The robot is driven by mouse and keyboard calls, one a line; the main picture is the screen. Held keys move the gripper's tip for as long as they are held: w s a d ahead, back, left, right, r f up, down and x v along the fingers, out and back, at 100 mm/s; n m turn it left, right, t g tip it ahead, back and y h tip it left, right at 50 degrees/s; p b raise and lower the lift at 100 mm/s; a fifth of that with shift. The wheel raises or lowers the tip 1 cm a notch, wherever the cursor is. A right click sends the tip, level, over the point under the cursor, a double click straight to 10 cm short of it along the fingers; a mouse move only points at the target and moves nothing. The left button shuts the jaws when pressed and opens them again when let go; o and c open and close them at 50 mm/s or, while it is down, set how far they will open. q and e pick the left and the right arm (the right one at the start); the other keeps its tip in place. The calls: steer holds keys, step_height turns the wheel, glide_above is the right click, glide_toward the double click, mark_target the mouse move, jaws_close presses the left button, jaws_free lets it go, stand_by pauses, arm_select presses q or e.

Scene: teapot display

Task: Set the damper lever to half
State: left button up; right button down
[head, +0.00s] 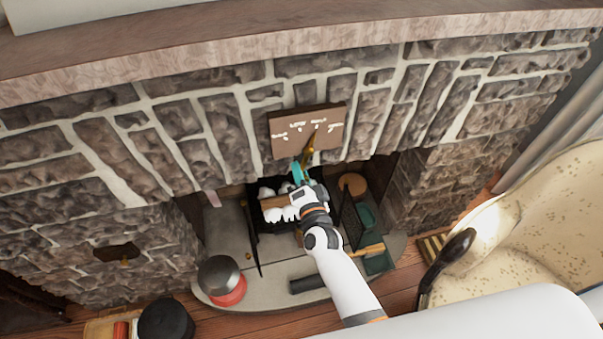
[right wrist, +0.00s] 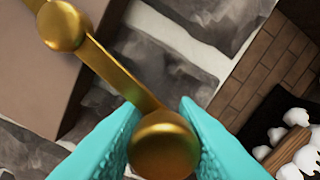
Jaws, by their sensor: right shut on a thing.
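The damper lever (head: 311,146) is a brass bar on a brown plate (head: 290,125) with white markings, set in the stone wall above the firebox. It tilts, with its lower end toward the lower left in the head view. In the right wrist view the lever's bar (right wrist: 120,72) runs from a round pivot knob at the upper left to a ball knob (right wrist: 163,146). My right gripper (head: 299,171) has its teal fingers on both sides of this ball and is shut on it. The plate's markings are too small to read. My left gripper is not in view.
The firebox below holds logs with white lumps (head: 275,205). A dark screen (head: 352,220) and green boxes (head: 375,240) stand right of my arm. A red and grey pot (head: 222,280) sits on the hearth at left. A cream armchair (head: 540,215) fills the right.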

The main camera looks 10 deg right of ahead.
steer(key=shift+w+d+r, duration=0.1)
steer(key=shift+d+r, duration=0.1)
steer(key=c, duration=1.2)
jaws_free()
steer(key=shift+f, duration=0.15)
steer(key=shift+s, duration=0.4)
steer(key=s, duration=1.1)
steer(key=shift+s+d, duration=0.2)
